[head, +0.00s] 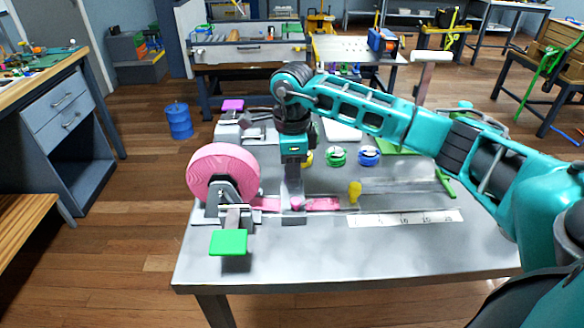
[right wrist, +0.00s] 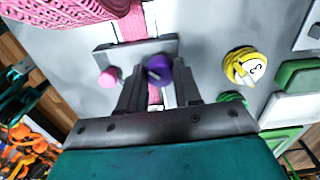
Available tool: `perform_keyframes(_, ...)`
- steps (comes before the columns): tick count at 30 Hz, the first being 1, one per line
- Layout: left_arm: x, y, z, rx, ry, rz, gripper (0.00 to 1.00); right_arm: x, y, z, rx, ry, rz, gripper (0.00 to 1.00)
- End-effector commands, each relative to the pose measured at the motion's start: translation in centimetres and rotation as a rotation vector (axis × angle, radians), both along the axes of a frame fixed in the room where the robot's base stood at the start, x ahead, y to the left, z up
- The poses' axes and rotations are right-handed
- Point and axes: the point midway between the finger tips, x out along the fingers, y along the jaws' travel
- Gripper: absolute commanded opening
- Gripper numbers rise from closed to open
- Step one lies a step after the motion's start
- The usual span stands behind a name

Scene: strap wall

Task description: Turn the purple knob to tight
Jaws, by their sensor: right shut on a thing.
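The purple knob (right wrist: 159,69) shows in the right wrist view, standing at a grey bracket (right wrist: 135,52) that crosses the pink strap (right wrist: 132,28). My right gripper (right wrist: 159,80) points down and is shut on the knob, with one finger on each side. In the head view my right gripper (head: 293,198) stands over the pink strap (head: 322,204), and I cannot make out the knob there. A tight mark is not readable. A small pink knob (right wrist: 108,77) sits left of the purple one, close to a finger. My left gripper is in neither view.
The pink strap roll (head: 222,172) stands left of the gripper, with a green-ended lever (head: 228,242) in front. A yellow knob (head: 354,190) and a ruler strip (head: 405,218) lie to the right. Green (head: 336,156) and blue (head: 368,156) spools stand behind.

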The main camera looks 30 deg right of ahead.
Motion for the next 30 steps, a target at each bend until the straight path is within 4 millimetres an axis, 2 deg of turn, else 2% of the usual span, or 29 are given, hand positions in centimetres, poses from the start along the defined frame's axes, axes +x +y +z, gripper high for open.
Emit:
perform_keyframes(18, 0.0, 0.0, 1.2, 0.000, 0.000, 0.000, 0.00, 0.0, 0.0, 0.1, -0.002, 0.000, -0.568, 0.03)
perform_keyframes(30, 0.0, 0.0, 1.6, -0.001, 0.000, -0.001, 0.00, 0.0, 0.0, 0.1, -0.002, 0.000, -0.794, 0.03)
